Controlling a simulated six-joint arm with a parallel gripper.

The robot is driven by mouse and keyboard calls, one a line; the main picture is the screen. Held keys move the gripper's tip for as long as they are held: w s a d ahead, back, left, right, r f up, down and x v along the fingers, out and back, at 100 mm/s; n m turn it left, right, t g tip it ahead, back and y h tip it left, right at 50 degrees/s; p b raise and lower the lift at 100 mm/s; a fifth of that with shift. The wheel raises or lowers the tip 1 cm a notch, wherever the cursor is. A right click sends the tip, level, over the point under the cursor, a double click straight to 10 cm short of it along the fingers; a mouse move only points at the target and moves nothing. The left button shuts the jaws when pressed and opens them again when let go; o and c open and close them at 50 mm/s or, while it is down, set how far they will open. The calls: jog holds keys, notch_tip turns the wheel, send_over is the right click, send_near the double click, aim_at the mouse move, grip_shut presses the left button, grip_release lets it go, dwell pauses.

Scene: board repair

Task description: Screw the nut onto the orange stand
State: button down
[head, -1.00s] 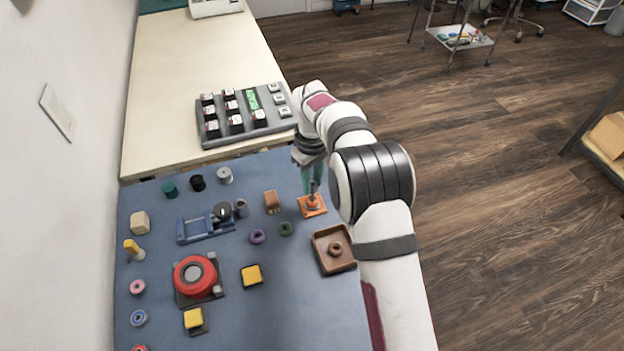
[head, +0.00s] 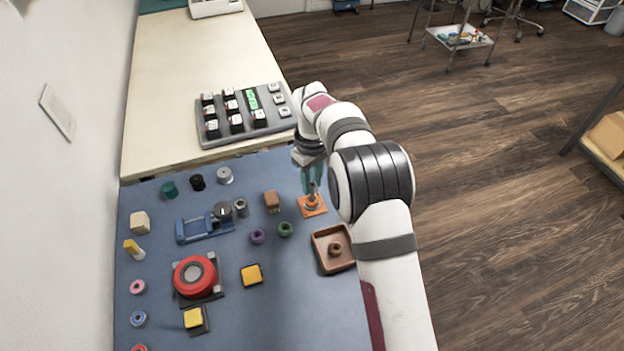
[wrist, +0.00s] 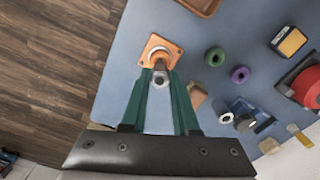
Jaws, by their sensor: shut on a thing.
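The orange stand (head: 312,207) has a square base and a raised round middle. It sits on the blue mat at its right side, and shows at the top of the wrist view (wrist: 147,52). My gripper (head: 312,190) points down over the stand, its green fingers shut on a small grey nut (wrist: 160,78). In the wrist view, the nut lies between the fingertips (wrist: 161,74), in line with the stand's middle. The fingers partly hide where nut and stand meet, so I cannot tell how far the nut is on.
A brown tray (head: 321,262) holding a brown ring lies just in front of the stand. A brown block (head: 272,202), a green ring (head: 285,229) and a purple ring (head: 258,236) are to its left. A keypad (head: 245,125) stands behind. The mat's right edge is close.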

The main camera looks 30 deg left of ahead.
jog(key=shift+f, duration=1.35)
dwell(1.3)
dwell(0.4)
jog(key=c, duration=0.6)
grip_release()
grip_shut()
jog(key=m, duration=1.2)
jog(key=shift+f+m, duration=0.1)
jog(key=shift+m, duration=0.2)
